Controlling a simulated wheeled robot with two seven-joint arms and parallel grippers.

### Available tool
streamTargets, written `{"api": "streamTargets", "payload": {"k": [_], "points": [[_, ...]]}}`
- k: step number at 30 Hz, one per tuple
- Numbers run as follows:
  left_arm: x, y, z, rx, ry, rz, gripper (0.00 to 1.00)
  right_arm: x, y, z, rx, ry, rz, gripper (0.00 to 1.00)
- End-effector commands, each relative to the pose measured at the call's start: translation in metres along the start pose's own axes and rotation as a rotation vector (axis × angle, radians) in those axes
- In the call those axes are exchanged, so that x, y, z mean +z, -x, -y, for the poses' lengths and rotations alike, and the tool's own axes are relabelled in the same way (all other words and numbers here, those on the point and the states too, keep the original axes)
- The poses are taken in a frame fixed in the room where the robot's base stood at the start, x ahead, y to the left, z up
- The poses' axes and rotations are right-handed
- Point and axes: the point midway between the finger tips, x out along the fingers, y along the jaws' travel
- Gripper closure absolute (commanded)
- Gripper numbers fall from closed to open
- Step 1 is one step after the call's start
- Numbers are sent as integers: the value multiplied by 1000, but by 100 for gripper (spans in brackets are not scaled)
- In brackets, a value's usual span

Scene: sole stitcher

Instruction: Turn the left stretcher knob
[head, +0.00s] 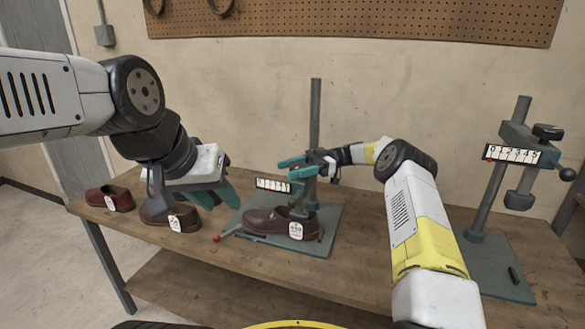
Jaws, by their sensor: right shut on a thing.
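The left stretcher (315,112) stands in the middle of the bench, with a grey post on a green base plate and a white numbered scale. A brown shoe with a white tag (265,221) sits under its head. My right gripper (292,166) reaches in from the right at the stretcher's head, its teal fingers shut on the left stretcher knob, which they mostly hide. My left gripper (215,198) hangs with its teal fingers apart and empty, left of the stretcher, above a brown shoe.
A second stretcher (495,185) with a black knob (548,131) stands at the right of the wooden bench (190,246). A red-brown shoe (97,196) and a tagged brown shoe (160,212) sit at the left. A red-tipped lever (217,238) lies near the front edge.

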Motion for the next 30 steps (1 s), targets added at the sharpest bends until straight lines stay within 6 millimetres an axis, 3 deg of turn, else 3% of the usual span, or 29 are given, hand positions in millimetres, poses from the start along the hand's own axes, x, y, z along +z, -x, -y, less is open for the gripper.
{"api": "streamTargets", "payload": {"k": [12, 28, 29, 30], "points": [[0, 0, 0, 0, 0, 0, 64, -1, 0, 3, -110, 3, -3, 85], [0, 0, 0, 0, 0, 0, 64, -2, 0, 3, -124, 4, -3, 85], [0, 0, 0, 0, 0, 0, 64, -2, 0, 3, -124, 5, -3, 43], [0, 0, 0, 0, 0, 0, 64, -2, 0, 3, -124, 5, -3, 35]]}}
